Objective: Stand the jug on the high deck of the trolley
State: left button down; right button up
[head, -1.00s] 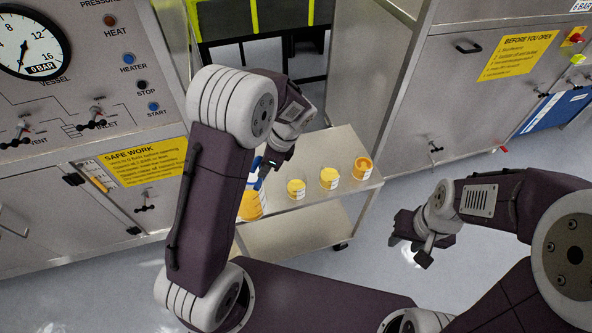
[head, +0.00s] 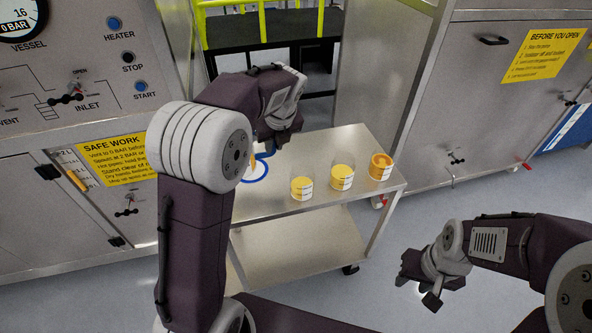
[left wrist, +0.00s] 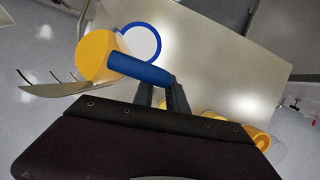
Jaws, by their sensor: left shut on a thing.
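The jug (left wrist: 97,55) has yellow contents, a clear graduated wall and a blue handle (left wrist: 143,70). My left gripper (left wrist: 172,92) is shut on the handle in the left wrist view. In the head view my left gripper (head: 272,142) is over the left part of the trolley's high deck (head: 335,145), and my arm hides most of the jug. A blue ring with a pale middle (head: 256,172) shows on the deck; in the left wrist view it lies beside the jug. I cannot tell whether the jug touches the deck. My right gripper (head: 420,288) is open and empty, right of the trolley.
Three small yellow-filled pots, left (head: 302,189), middle (head: 342,177) and right (head: 380,167), stand along the deck's front and right side. A lower shelf (head: 300,250) is bare. The control cabinet (head: 80,200) stands left, a steel cabinet (head: 480,110) right.

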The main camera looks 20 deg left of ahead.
aim_at(275, 154)
pick_arm(q)
notch_tip(275, 154, down, 4)
jog(key=shift+r+b, duration=0.1)
jog(key=shift+b, duration=0.25)
notch_tip(275, 154, down, 4)
jog(key=shift+f+b, duration=0.1)
jog(key=shift+b, duration=0.75)
jog(key=shift+f, duration=0.45)
jog(key=shift+r, duration=0.1)
jog(key=c, duration=1.3)
grip_release()
jog(key=shift+c, duration=0.2)
